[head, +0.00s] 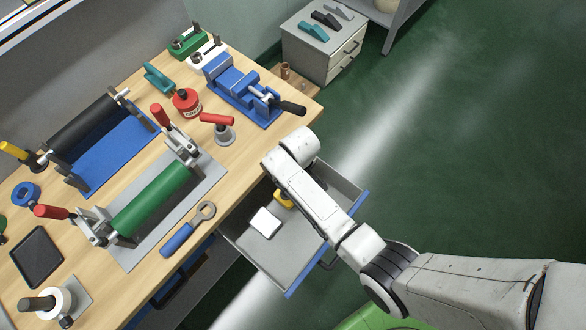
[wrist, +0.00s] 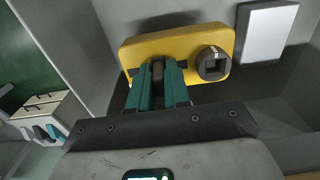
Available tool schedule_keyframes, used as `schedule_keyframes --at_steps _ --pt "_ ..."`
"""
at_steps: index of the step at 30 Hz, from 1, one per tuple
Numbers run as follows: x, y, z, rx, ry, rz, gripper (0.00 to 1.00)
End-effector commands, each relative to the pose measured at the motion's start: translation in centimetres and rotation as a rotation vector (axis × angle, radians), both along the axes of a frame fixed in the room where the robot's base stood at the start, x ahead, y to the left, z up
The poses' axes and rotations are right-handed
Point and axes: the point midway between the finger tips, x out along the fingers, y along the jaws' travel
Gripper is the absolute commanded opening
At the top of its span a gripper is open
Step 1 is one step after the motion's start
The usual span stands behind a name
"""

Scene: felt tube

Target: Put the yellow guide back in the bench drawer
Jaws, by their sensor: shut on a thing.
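The yellow guide (wrist: 185,43) is a rounded yellow plate with a dark round knob that has a square socket. My gripper (wrist: 158,72) is shut on it, with its teal fingers at the guide's near edge in the wrist view. In the head view the guide (head: 283,198) shows as a small yellow patch beside my arm, which hides the rest and the fingers. The bench drawer (head: 262,262) is pulled open, grey inside with a blue front edge. The guide is in or over the drawer; I cannot tell whether it touches the bottom.
A white block (head: 265,222) lies in the drawer, and it also shows in the wrist view (wrist: 267,33). The wooden bench (head: 225,180) carries a green roller (head: 152,196), a blue vise (head: 238,88) and a blue-handled wrench (head: 187,230). Green floor lies clear to the right.

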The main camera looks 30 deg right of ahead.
Motion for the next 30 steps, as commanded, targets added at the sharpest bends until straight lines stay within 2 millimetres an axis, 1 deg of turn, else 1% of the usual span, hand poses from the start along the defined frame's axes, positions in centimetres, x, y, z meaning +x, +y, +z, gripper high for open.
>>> schedule_keyframes --at_steps 5,8,12,15,24,28,29,30 --pt "0.0 0.0 -0.6 0.001 -0.002 0.0 0.0" --pt "-0.1 -0.1 -1.7 0.001 -0.002 0.0 0.0" --pt "-0.4 -0.2 -3.5 0.001 -0.002 0.001 0.0" --pt "-0.6 -0.3 -4.4 0.0 -0.002 0.001 0.0" --pt "-0.6 -0.3 -4.3 0.001 -0.002 0.0 0.0" --pt "-0.6 -0.4 -4.6 0.001 -0.002 0.0 0.0" --pt "-0.7 -0.4 -4.7 0.0 -0.001 0.0 0.18" --pt "-0.7 -0.4 -4.6 0.0 -0.001 0.0 0.22"
